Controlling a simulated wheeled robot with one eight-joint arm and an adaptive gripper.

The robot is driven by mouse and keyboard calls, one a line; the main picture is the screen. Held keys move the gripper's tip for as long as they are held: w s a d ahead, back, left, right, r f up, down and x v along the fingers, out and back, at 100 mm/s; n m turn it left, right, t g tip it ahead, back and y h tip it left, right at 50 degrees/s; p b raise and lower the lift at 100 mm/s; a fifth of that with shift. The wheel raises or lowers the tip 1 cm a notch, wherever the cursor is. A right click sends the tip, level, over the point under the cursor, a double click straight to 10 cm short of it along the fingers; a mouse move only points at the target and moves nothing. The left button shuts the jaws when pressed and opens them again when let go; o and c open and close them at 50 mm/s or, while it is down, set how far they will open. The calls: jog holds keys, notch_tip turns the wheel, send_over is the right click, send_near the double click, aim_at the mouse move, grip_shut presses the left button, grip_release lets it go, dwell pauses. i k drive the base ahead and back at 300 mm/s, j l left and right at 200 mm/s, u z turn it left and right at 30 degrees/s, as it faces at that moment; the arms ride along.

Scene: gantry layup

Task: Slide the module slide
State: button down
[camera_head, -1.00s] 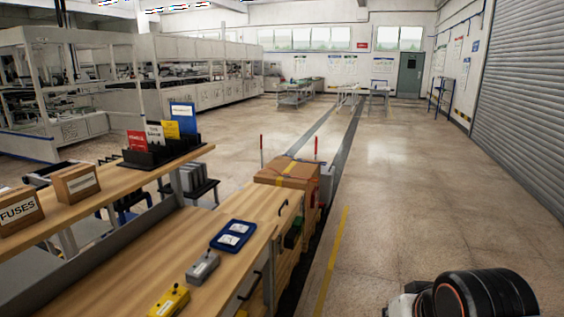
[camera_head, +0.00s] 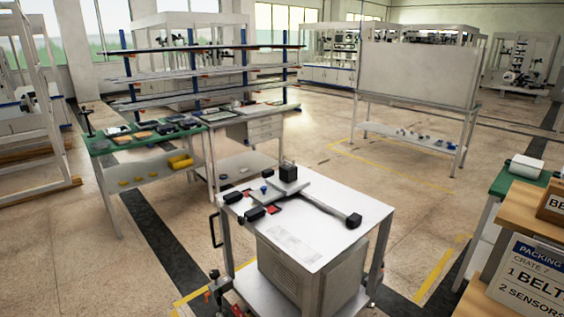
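A slide-like fixture (camera_head: 305,193) lies on top of a white cart (camera_head: 345,250) in the front middle. It has a grey plate, an upright black block (camera_head: 288,173) at its back, and a thin bar running right to a black end piece (camera_head: 353,220). Black grips (camera_head: 255,214) stick out at its left, near small red patches and a blue knob. I take this to be the module slide, but no label shows.
A green-topped bench (camera_head: 120,146) with small parts stands at the back left beside a blue-posted rack (camera_head: 194,68). A white panel stand (camera_head: 415,75) is behind right. A wooden packing bench (camera_head: 522,213) is at the right edge. Open floor (camera_head: 330,150) lies behind the cart.

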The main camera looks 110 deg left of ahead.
aim_at(288, 182)
jog(key=u, duration=3.55)
jog(key=i+j, duration=0.15)
jog(key=i, duration=0.3)
jog(key=i+j, duration=0.15)
jog(key=i, duration=0.35)
jog(key=i+j, duration=0.15)
jog(key=i, duration=0.3)
jog(key=i+j, duration=0.15)
jog(key=i, duration=0.3)
